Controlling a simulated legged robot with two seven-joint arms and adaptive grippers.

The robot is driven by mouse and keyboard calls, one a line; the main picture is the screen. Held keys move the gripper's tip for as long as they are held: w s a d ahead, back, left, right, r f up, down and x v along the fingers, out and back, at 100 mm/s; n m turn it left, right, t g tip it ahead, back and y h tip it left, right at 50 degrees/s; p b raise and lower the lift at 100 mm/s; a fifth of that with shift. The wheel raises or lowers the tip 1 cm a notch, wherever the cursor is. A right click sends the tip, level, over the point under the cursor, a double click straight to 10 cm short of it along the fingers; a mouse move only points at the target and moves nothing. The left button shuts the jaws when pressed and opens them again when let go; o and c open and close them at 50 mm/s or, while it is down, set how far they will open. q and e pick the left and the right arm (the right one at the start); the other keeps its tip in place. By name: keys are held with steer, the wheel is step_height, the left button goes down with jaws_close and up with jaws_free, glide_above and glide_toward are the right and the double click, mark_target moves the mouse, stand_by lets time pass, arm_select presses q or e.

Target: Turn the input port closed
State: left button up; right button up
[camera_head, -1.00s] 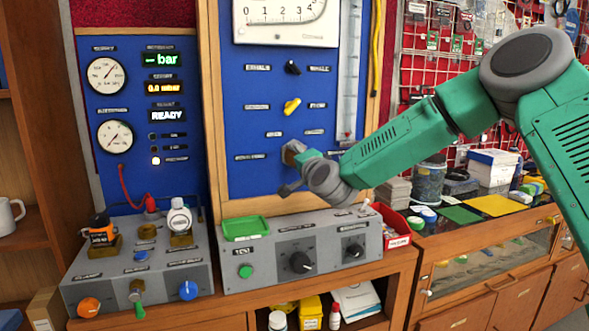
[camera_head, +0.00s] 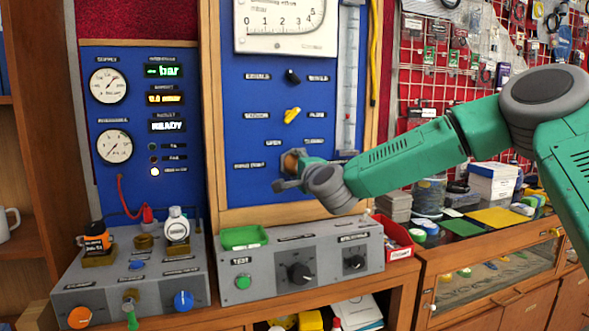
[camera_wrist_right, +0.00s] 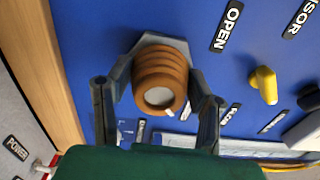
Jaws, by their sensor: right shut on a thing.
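The orange-brown ridged knob (camera_head: 290,162) sits low on the blue upright panel (camera_head: 245,120). In the right wrist view the knob (camera_wrist_right: 160,78) has a pale round end and a grey hexagonal base. An OPEN label (camera_wrist_right: 227,25) is beside it on the panel. My right gripper (camera_head: 296,171) reaches it from the right. In the wrist view my right gripper's fingers (camera_wrist_right: 158,90) are shut on the knob, one at each side. In the head view the gripper hides part of the knob and nearby labels. My left gripper is not in view.
A yellow knob (camera_head: 292,115) and a black knob (camera_head: 292,76) are above on the panel. A grey control box (camera_head: 268,273) with a green tray (camera_head: 243,237) stands below my gripper. A red bin (camera_head: 396,243) is to its right. Gauges (camera_head: 109,86) are at left.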

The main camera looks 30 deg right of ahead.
steer(key=shift+d+f, duration=0.15)
steer(key=shift+f, duration=0.2)
steer(key=o, duration=1.1)
steer(key=shift+s, duration=0.1)
steer(key=shift+o, duration=0.2)
steer(key=shift+d+r, duration=0.1)
steer(key=shift+d, duration=0.1)
steer(key=shift+s, duration=0.1)
steer(key=shift+s+a, duration=0.1)
steer(key=shift+s, duration=0.2)
steer(key=v, duration=1.1)
